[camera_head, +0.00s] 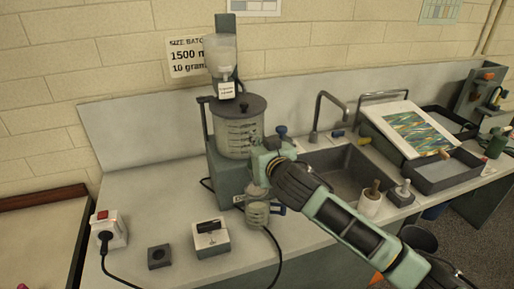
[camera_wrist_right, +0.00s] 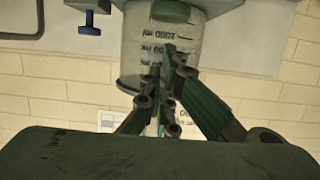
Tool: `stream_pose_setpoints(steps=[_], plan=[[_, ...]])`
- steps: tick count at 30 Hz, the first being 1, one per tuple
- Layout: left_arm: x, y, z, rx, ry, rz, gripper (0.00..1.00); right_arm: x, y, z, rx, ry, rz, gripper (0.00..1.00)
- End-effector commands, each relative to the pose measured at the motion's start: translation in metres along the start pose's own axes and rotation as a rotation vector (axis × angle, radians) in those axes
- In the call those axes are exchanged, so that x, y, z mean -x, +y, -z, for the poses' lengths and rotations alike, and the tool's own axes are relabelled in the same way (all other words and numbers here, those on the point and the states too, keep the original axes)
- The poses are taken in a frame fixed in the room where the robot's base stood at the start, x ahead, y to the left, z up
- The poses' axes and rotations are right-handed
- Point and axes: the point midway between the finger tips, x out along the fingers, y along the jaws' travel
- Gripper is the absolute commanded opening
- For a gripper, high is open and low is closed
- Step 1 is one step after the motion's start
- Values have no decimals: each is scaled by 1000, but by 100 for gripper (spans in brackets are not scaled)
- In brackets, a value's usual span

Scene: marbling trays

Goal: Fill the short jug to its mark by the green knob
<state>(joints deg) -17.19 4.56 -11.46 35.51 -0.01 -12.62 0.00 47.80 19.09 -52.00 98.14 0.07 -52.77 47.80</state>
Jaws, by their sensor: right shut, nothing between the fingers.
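The short jug (camera_head: 257,213) is a small clear vessel with a handle on its right, standing low in front of the machine, below my right gripper. Its mark and any liquid level are too small to tell. A large clear tank (camera_head: 238,133) with a dark lid and scale lines sits above it; it also shows upside down in the right wrist view (camera_wrist_right: 150,45). A dark green part, perhaps the green knob (camera_wrist_right: 172,11), shows near the tank's lower end. My right gripper (camera_head: 259,166) is shut and empty in front of the tank, fingers (camera_wrist_right: 172,52) pointing at it. My left gripper is out of view.
A blue knob (camera_head: 282,131) stands right of the tank, beside the sink (camera_head: 345,170). A switch box (camera_head: 211,239), a dark block (camera_head: 159,256) and a white socket box (camera_head: 109,230) with a cable stand on the left counter.

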Motion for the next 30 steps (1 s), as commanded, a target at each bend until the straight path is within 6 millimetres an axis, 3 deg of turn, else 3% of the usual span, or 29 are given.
stream_pose_setpoints(steps=[6,17,25,30], plan=[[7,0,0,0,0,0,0,-4,1,-17,0,1,-1,0],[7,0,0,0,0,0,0,-5,1,-20,0,3,-1,0],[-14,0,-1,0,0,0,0,-12,0,-49,-4,0,-1,0],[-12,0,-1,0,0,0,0,-12,1,-48,-1,-1,-2,0]])
